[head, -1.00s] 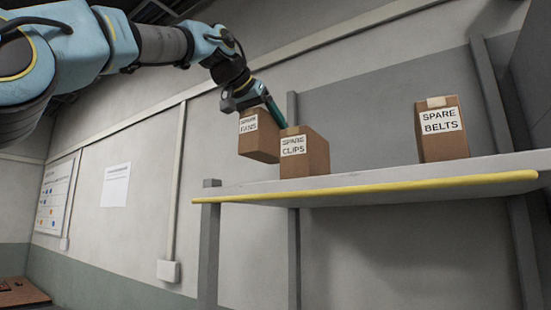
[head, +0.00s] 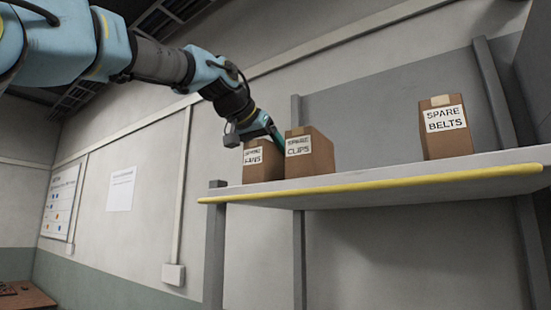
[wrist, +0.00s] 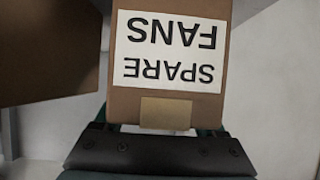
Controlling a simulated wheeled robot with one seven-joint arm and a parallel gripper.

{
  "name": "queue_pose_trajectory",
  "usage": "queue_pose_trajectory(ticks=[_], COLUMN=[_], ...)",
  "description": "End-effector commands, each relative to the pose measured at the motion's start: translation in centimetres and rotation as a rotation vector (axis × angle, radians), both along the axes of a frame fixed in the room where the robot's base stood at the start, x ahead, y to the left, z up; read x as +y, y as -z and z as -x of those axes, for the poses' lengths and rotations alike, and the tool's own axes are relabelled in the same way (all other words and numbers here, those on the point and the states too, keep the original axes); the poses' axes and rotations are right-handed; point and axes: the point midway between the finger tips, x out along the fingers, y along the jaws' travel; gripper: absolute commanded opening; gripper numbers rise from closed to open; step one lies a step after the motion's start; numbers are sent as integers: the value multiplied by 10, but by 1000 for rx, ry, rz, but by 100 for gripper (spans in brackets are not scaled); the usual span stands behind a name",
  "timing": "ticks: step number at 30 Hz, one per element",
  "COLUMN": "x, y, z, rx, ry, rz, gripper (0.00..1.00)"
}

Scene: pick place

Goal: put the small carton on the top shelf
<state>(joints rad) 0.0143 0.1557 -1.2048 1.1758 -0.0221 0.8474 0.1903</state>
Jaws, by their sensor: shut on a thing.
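The small carton (head: 262,172), a brown box with a white "SPARE FANS" label, is at the left end of the top shelf (head: 370,182). Its base looks level with the shelf surface; I cannot tell whether it touches. My gripper (head: 268,136) is shut on the carton from above, with the carton upright. In the wrist view the carton (wrist: 168,98) fills the middle, its label upside down and a tan tape strip near the jaws. The gripper (wrist: 165,130) shows at the bottom of that view, its fingers largely hidden.
A "SPARE CLIPS" carton (head: 318,158) stands just right of the held one; a brown box side (wrist: 45,50) also shows close by in the wrist view. A "SPARE BELTS" carton (head: 446,138) stands farther right. Shelf between these two is clear. A grey post (head: 214,240) supports the left end.

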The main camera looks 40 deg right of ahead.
Motion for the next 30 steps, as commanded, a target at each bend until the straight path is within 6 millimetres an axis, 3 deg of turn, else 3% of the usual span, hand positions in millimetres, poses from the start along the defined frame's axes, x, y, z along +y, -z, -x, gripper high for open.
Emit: queue_pose_trajectory(ticks=[4,5,11,22,30], x=[0,0,0,2,44], y=[3,2,2,-1,-20], z=[0,0,0,0,10], rx=[0,0,0,0,-3], ry=[0,0,0,-2,-6], rz=[1,0,0,1,4], gripper=[2,74,97,100,100])
